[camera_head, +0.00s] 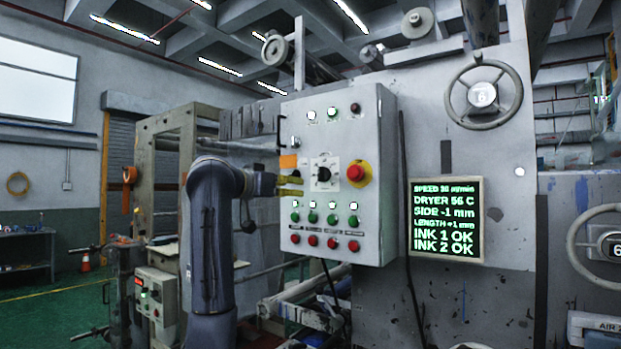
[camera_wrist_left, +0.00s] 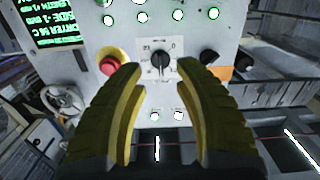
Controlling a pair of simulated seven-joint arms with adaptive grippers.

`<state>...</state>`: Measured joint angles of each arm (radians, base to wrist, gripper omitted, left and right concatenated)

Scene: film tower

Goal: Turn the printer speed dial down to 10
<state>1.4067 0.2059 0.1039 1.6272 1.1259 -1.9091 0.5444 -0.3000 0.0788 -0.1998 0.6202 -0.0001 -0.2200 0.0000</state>
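The speed dial (camera_head: 324,174) is a black knob on a white scale plate, on the front of the grey control box (camera_head: 345,110). In the left wrist view the dial (camera_wrist_left: 160,61) shows between and beyond my fingertips. My left gripper (camera_head: 298,186) is just left of the dial in the head view, its yellow fingers pointing at the panel. In the left wrist view my left gripper (camera_wrist_left: 160,70) is open and empty, and I see no contact with the knob. The green-text display (camera_head: 446,220) has a SPEED line on top; its number is hard to read. My right gripper is out of view.
A red emergency button (camera_head: 357,173) on a yellow ring sits right of the dial. An orange tag (camera_head: 288,161) is left of it. Rows of green and red buttons (camera_head: 314,217) lie below. A handwheel (camera_head: 484,94) is at the upper right.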

